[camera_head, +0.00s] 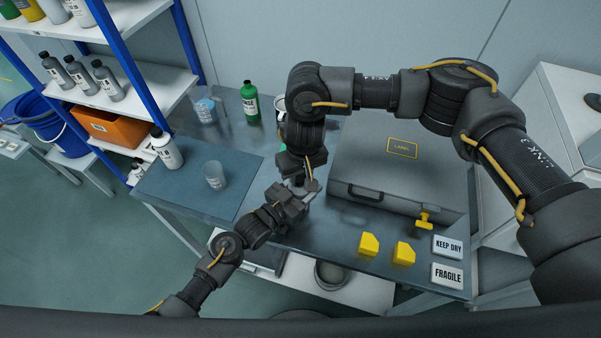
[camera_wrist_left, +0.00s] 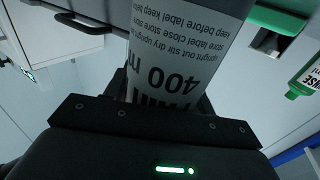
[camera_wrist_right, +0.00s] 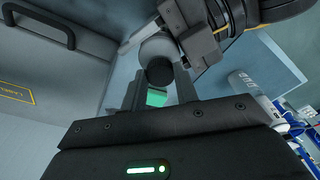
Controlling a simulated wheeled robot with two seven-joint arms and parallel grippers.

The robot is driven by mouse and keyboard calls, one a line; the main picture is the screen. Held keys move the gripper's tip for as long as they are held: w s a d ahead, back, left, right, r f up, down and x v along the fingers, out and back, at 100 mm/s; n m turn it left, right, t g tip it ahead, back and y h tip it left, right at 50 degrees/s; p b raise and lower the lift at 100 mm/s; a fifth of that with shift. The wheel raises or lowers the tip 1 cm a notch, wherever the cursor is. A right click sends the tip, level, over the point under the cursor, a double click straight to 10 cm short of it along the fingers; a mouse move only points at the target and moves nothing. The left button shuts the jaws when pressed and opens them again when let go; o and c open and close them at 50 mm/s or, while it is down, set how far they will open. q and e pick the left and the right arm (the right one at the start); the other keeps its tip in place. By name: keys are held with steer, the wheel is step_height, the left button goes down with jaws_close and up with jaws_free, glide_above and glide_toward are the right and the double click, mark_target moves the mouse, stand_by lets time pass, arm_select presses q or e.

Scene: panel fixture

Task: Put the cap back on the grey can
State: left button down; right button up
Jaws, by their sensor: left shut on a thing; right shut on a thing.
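The grey can (camera_wrist_left: 185,45) has a white label with black text and fills the left wrist view. My left gripper (camera_head: 298,188) is shut around its body, above the table. In the right wrist view the can's grey top (camera_wrist_right: 155,47) shows beside the left gripper's fingers. The black round cap (camera_wrist_right: 159,71) is between the fingertips of my right gripper (camera_wrist_right: 159,78), which is shut on it. The cap is right at the can's top; whether it is seated or slightly apart cannot be told. In the head view the two grippers meet and mostly hide both.
A grey case (camera_head: 390,165) stands right of the grippers. Yellow blocks (camera_head: 369,244) and signs (camera_head: 447,274) lie at the table's front right. A blue-grey mat (camera_head: 190,190) with a clear cup (camera_head: 215,175) is at left. A green bottle (camera_head: 250,100) stands behind.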

steer(key=shift+m, duration=0.5)
steer(key=o, duration=0.9)
steer(key=shift+r, duration=2.25)
steer(key=shift+c, duration=0.2)
